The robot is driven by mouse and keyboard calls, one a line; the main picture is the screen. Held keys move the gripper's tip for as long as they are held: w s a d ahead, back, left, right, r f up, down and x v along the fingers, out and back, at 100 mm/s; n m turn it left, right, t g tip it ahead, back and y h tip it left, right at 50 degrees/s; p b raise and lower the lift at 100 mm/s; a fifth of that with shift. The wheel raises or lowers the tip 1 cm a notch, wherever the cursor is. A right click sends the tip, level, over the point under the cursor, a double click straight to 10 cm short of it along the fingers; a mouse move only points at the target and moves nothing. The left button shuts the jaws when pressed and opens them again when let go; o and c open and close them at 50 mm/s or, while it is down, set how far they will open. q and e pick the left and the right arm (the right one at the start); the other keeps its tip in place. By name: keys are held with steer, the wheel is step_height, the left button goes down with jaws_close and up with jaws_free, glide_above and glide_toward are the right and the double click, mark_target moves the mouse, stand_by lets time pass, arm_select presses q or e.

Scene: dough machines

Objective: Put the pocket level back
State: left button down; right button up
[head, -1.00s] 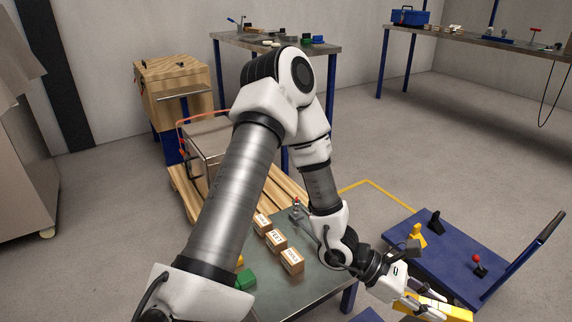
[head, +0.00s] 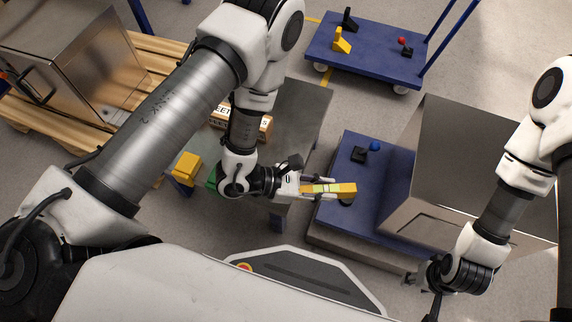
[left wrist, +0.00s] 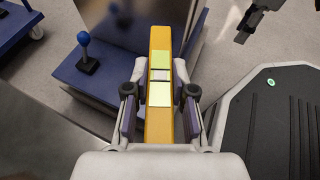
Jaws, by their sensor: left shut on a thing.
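The pocket level is a yellow bar with pale green and white windows. It lies across my left gripper (head: 312,188) in the head view, with its yellow end (head: 346,189) sticking out to the right. In the left wrist view the level (left wrist: 160,48) runs lengthwise between the two fingers of my left gripper (left wrist: 160,98), which is shut on it. It is held in the air near the edge of a blue platform (head: 345,222). My right gripper (head: 428,284) hangs at the lower right, apart from the level; its finger opening is unclear.
A steel box (head: 455,150) and a blue-knobbed black piece (head: 361,154) stand on the blue platform. The grey table (head: 300,105) carries cartons (head: 262,126). A blue cart (head: 360,60) stands behind. Open floor shows between table and cart.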

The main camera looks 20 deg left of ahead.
arm_select(q)
steer(key=shift+s+d+f, duration=0.25)
steer(key=shift+s+f, duration=0.05)
steer(key=shift+f, duration=0.25)
steer(key=b, duration=0.5)
glide_above(286, 162)
steer(key=shift+d+f, duration=0.25)
steer(key=shift+f, duration=0.4)
steer(key=shift+a+f+b, duration=0.2)
steer(key=shift+f+b, duration=1.15)
steer(key=shift+f, duration=0.5)
steer(key=c, duration=1)
jaws_free()
steer(key=shift+r, duration=0.1)
